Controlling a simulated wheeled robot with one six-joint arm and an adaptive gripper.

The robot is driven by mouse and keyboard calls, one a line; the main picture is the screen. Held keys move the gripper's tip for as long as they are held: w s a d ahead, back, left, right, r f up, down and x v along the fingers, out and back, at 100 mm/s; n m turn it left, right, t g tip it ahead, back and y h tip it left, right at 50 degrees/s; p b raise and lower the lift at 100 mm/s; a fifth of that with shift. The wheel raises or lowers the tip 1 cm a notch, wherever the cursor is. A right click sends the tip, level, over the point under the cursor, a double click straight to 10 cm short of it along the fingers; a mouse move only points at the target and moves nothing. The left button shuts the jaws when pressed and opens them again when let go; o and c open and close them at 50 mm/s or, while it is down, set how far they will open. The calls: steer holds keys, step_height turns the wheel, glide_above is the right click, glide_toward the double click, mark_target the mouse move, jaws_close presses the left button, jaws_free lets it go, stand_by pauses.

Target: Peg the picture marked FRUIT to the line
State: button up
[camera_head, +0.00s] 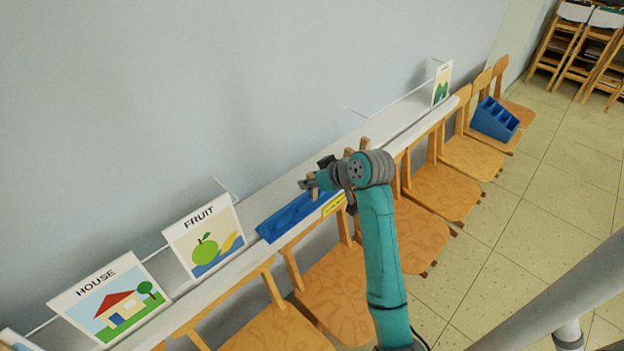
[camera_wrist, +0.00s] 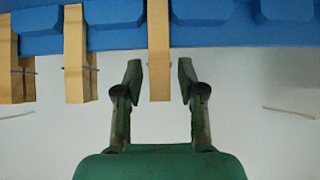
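The FRUIT picture (camera_head: 203,242) is a white card with a green apple and a yellow shape, upright at the wall ledge, left of the blue tray (camera_head: 272,231). A thin pale line (camera_head: 153,255) shows between it and the HOUSE picture. My gripper (camera_head: 309,184) is over the tray in the head view. In the wrist view my gripper (camera_wrist: 160,76) is open, with a wooden peg (camera_wrist: 158,60) between its fingers and visible gaps on both sides. Two more pegs (camera_wrist: 76,55) (camera_wrist: 10,60) are on the edge of the tray (camera_wrist: 115,38) to the left.
The HOUSE picture (camera_head: 112,300) stands left of FRUIT, and another picture (camera_head: 441,84) stands at the far end of the ledge. Wooden chairs (camera_head: 335,290) line the ledge's front. A blue compartment box (camera_head: 494,120) is on a far chair. The floor (camera_head: 530,205) at right is open.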

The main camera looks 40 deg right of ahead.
jaws_close()
steer(key=shift+r, duration=3.15)
steer(key=shift+s, duration=0.15)
steer(key=shift+s+d+r, duration=0.1)
steer(key=shift+s+r, duration=0.15)
steer(key=shift+s, duration=0.95)
steer(key=shift+s+r, duration=0.25)
steer(key=shift+s, duration=0.95)
